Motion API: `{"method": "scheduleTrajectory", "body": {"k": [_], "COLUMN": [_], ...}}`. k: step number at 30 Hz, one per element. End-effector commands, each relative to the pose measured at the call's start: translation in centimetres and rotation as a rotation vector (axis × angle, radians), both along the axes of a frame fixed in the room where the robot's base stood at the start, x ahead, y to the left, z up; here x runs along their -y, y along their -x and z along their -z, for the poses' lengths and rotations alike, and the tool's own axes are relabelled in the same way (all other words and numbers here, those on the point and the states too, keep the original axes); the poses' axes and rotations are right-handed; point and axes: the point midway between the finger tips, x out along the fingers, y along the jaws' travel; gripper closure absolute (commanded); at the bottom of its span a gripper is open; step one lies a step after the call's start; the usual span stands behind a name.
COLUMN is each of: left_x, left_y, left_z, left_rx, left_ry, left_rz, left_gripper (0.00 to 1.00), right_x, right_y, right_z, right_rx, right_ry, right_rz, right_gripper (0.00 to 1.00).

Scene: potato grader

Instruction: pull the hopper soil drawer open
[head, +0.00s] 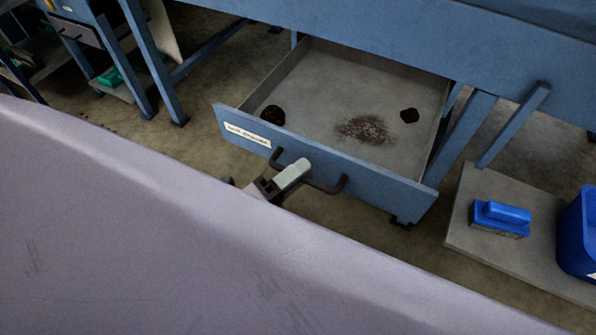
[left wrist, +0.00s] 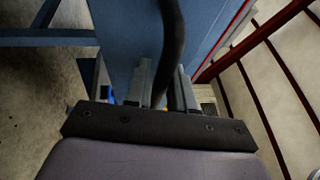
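The blue-fronted soil drawer (head: 360,176) stands pulled out from under the blue hopper frame, with its grey inside showing. A white label (head: 248,135) is on the left of its front. Its dark bar handle (head: 328,187) is on the front face. My left gripper (head: 294,172) is at the left part of this handle. In the left wrist view the handle (left wrist: 172,40) passes between the two grey fingers (left wrist: 162,88), which close in on both sides of it. My right gripper is not in view.
Two dark clods (head: 272,115) and a patch of loose soil (head: 366,129) lie in the drawer. A blue brush (head: 501,217) and a blue bin (head: 578,235) are on a grey board at the right. Blue frame legs (head: 487,125) stand beside the drawer.

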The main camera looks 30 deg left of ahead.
Motion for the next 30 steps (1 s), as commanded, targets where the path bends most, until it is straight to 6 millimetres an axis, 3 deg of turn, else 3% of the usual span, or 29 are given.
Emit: {"method": "scheduleTrajectory", "body": {"k": [11, 24, 30], "left_x": [-0.1, -2.5, -3.0], "left_y": [0.2, 5.5, 6.4], "left_z": [0.0, 1.1, 1.2], "left_rx": [0.000, -0.002, 0.000], "left_ry": [0.000, -0.002, -0.001], "left_rz": [0.001, 0.000, -0.001], "left_gripper": [0.60, 0.60, 0.60], "right_x": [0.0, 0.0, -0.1], "right_y": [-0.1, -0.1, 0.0], "right_z": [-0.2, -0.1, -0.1], "right_rx": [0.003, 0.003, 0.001], "right_ry": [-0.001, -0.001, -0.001], "right_rz": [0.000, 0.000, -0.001], "right_gripper": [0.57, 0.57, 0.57]}}
